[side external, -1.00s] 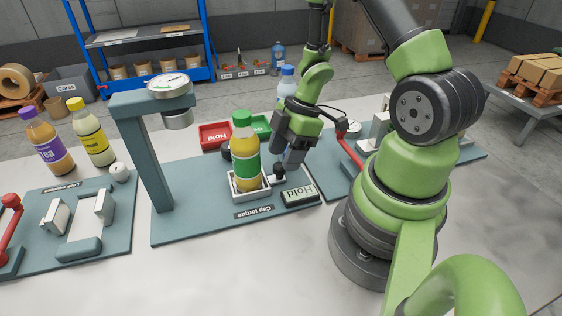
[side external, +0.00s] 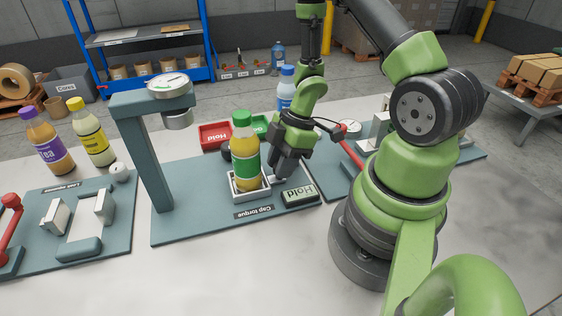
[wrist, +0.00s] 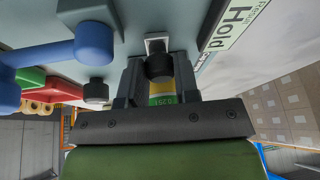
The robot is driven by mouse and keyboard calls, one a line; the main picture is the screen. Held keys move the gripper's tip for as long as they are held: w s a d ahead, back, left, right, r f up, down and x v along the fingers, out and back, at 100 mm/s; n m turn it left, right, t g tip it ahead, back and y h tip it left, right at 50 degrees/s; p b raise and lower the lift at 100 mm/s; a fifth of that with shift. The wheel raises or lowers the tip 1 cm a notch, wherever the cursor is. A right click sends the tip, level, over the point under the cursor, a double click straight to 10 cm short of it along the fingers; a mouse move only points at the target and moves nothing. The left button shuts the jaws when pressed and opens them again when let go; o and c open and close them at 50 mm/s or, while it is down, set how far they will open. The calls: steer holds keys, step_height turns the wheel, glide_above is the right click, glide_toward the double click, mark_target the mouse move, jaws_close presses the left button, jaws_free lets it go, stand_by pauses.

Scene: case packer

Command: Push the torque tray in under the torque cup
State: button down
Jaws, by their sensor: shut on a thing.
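The torque tray (side external: 253,196) is a small white tray on the teal Cap torque plate. A green-capped bottle of yellow-orange drink (side external: 245,170) stands upright in it. The torque cup (side external: 177,121) is a grey cylinder hanging under the dial gauge on the teal post, to the left of the tray and higher. My gripper (side external: 280,173) points down at the tray's right side, its fingers around the tray's black knob. In the wrist view the black knob (wrist: 159,68) sits between both fingers, on a pale piece (wrist: 157,44). The fingertips are partly hidden in the side view.
A Hold block (side external: 300,195) lies just right of the tray. Red (side external: 215,134) and green (side external: 261,125) bins stand behind. The plate between tray and post (side external: 150,165) looks clear. A red lever (side external: 349,150) is at the right.

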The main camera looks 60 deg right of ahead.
mark_target(232, 182)
steer(key=w+a, duration=0.7)
steer(key=shift+w+a, duration=0.25)
steer(key=c, duration=0.9)
jaws_free()
steer(key=shift+o, duration=0.2)
steer(key=shift+d+r, duration=0.1)
steer(key=shift+r, duration=0.05)
steer(key=v, duration=0.9)
steer(key=shift+s+r, duration=0.1)
steer(key=shift+r, duration=0.2)
